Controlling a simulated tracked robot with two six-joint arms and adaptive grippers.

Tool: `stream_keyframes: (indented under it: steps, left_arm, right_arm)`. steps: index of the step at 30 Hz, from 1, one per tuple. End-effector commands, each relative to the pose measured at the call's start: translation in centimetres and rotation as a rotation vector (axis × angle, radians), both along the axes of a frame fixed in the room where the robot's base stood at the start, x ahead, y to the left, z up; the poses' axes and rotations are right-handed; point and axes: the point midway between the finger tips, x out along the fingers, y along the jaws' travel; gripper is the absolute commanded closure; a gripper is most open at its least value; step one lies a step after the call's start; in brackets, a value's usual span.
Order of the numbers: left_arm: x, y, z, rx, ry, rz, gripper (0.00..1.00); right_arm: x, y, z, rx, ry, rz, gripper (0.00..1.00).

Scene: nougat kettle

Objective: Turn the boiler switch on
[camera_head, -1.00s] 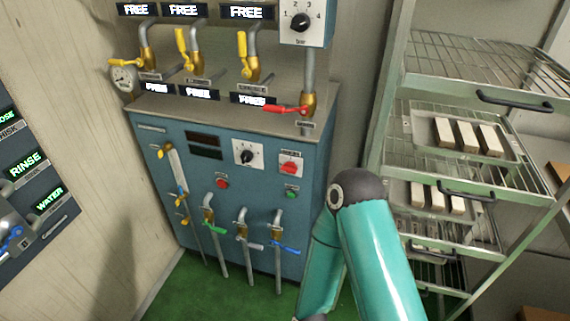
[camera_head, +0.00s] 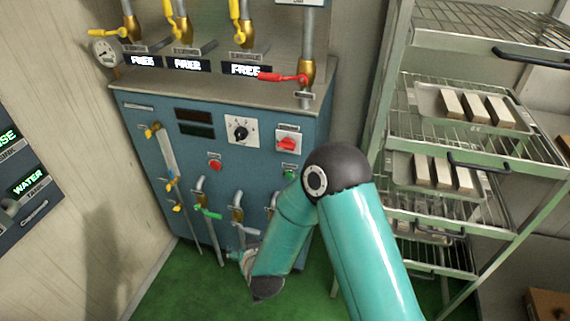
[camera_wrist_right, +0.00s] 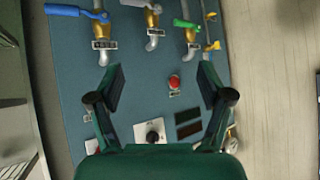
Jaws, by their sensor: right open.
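The blue boiler cabinet (camera_head: 140,115) stands against the wall in the head view. On its front is a red rotary switch (camera_head: 287,143) on a white plate, right of a black dial (camera_head: 240,132). The switch's setting is too small to read. In the right wrist view, which shows the panel upside down, my right gripper (camera_wrist_right: 162,80) is open and empty, facing the panel. A red button (camera_wrist_right: 174,82) shows between its fingers, and the black dial (camera_wrist_right: 152,133) is nearer the palm. The red switch is mostly hidden there. My left gripper is not in view.
Taps with blue and green handles (camera_head: 208,211) stick out from the lower cabinet. A red-handled valve (camera_head: 285,77) is above. A wire rack (camera_head: 405,135) with trays of pale bars stands right. Green floor is clear in front.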

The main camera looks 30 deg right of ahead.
Motion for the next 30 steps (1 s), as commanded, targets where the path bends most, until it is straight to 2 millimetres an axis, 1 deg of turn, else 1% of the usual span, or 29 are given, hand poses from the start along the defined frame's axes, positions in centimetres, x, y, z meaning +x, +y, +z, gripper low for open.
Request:
stream_keyframes:
  steps: [1,2,3,4,6,9,12,16,20,30]
  left_arm:
    - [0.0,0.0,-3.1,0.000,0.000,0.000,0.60]
    - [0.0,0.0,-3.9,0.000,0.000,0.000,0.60]
    - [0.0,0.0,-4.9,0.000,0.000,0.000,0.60]
    - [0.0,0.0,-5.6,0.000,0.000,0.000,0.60]
    - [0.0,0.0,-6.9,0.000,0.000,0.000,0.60]
    - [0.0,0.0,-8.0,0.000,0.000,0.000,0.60]
    - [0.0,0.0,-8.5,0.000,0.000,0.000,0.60]
    - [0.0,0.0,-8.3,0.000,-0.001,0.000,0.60]
    - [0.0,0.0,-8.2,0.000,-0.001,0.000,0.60]
    - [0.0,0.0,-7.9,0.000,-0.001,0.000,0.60]
  right_arm:
    - [2.6,-1.3,1.4,-0.079,-0.134,-0.074,0.21]
    - [3.5,-2.2,3.0,-0.129,-0.201,-0.125,0.21]
    - [4.3,-3.4,5.3,-0.190,-0.279,-0.193,0.21]
    - [4.6,-4.2,6.9,-0.233,-0.330,-0.244,0.21]
    - [4.6,-5.7,10.2,-0.322,-0.420,-0.359,0.21]
    - [3.5,-7.2,13.6,-0.412,-0.493,-0.489,0.21]
    - [2.6,-8.0,15.4,-0.462,-0.522,-0.567,0.21]
    - [2.7,-8.9,16.3,-0.482,-0.529,-0.597,0.21]
    - [3.8,-10.3,16.3,-0.481,-0.528,-0.599,0.21]
    - [8.4,-15.7,16.2,-0.480,-0.528,-0.598,0.21]
